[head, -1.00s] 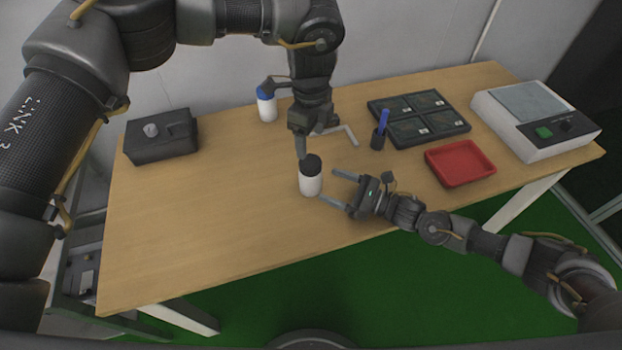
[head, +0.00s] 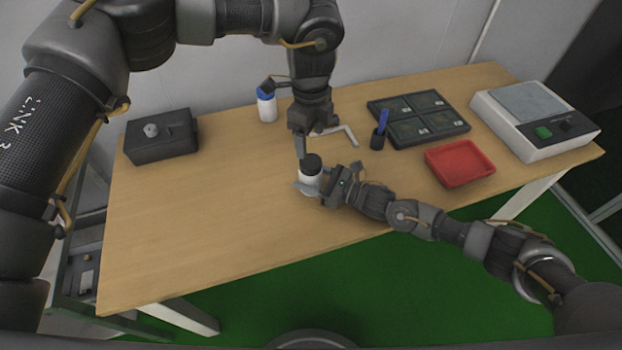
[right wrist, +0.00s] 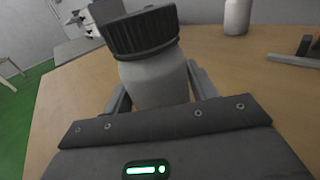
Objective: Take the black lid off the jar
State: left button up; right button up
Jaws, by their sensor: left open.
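The white jar (head: 308,179) stands upright on the table with its black lid (head: 312,162) on top. In the right wrist view the ribbed lid (right wrist: 140,33) sits on the jar's white body (right wrist: 155,82). My right gripper (head: 310,186) is low at the jar, with one finger on each side of its body. Whether both fingers press on it cannot be told. My left gripper (head: 304,150) points down beside the lid, open, with one finger visible just left of and behind it; its other finger is hard to make out.
A dark box (head: 162,140) stands left. The front-left table (head: 190,240) is clear.

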grip_shut()
pick_arm(q)
jog(key=m, duration=1)
jog(key=shift+w+m, duration=0.1)
jog(key=shift+m, duration=0.2)
jog(key=m, duration=2)
jog(key=shift+d, duration=0.1)
jog(key=m, duration=0.4)
jog(key=shift+w+m, duration=0.1)
jog(key=shift+m, duration=0.2)
jog(key=m, duration=0.5)
